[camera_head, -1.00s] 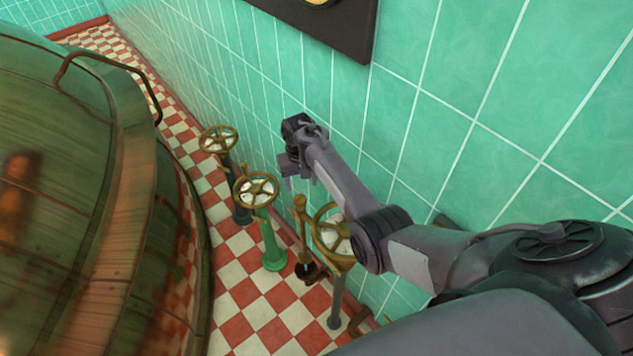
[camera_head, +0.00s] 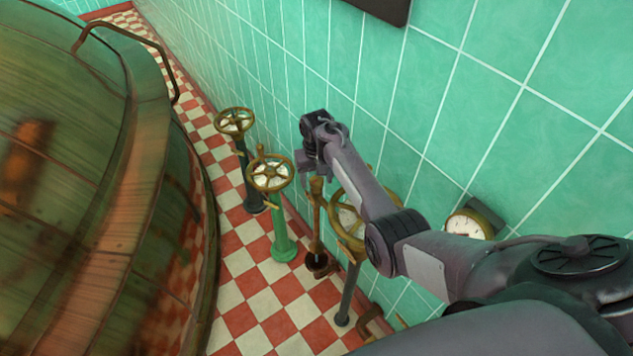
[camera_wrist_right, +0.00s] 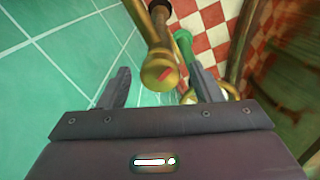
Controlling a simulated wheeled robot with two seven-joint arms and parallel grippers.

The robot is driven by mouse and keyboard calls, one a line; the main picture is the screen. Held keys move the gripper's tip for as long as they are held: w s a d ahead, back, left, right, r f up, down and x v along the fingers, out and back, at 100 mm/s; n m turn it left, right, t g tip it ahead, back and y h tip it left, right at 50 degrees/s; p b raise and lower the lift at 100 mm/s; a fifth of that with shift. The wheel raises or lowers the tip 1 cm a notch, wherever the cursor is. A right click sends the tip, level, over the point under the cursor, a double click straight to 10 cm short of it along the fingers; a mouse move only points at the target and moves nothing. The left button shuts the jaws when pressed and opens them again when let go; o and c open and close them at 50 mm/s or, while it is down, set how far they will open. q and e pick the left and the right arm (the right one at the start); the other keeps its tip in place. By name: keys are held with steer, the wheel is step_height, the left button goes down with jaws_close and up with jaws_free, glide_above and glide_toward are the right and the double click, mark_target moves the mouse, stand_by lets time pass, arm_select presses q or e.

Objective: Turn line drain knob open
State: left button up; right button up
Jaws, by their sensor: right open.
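A slim post with a brass top (camera_head: 316,186) stands between the green valve stand and the nearest handwheel. I take this brass top to be the line drain knob; no label is readable. In the right wrist view its round brass end (camera_wrist_right: 158,70) with a red mark lies between my open fingers, nearer the camera than the floor. My right gripper (camera_head: 304,164) is beside and slightly above the post top in the head view, partly hidden by its own wrist. Its two fingers (camera_wrist_right: 160,84) are apart; contact with the knob is not visible. My left gripper is not in view.
Handwheels stand close by: on a green post (camera_head: 269,173), on a dark post (camera_head: 234,122), and one partly behind my right arm (camera_head: 350,215). A gauge (camera_head: 466,226) is by the tiled wall. A large copper kettle (camera_head: 70,190) fills the left. Checkered floor lies between.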

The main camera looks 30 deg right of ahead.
steer(key=c, duration=1)
arm_select(q)
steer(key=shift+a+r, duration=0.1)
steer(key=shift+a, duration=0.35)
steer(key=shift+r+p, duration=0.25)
steer(key=shift+p, duration=0.1)
arm_select(e)
steer(key=shift+r+n, duration=0.1)
steer(key=shift+n, duration=0.3)
steer(key=shift+r+n+p, duration=0.1)
steer(key=shift+n+p, duration=0.45)
steer(key=shift+n, duration=0.45)
steer(key=n+p, duration=0.1)
steer(key=n, duration=0.1)
steer(key=shift+n, duration=0.4)
steer(key=n, duration=0.3)
steer(key=shift+n, duration=0.3)
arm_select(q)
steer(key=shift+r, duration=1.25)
arm_select(e)
steer(key=shift+n, duration=2.1)
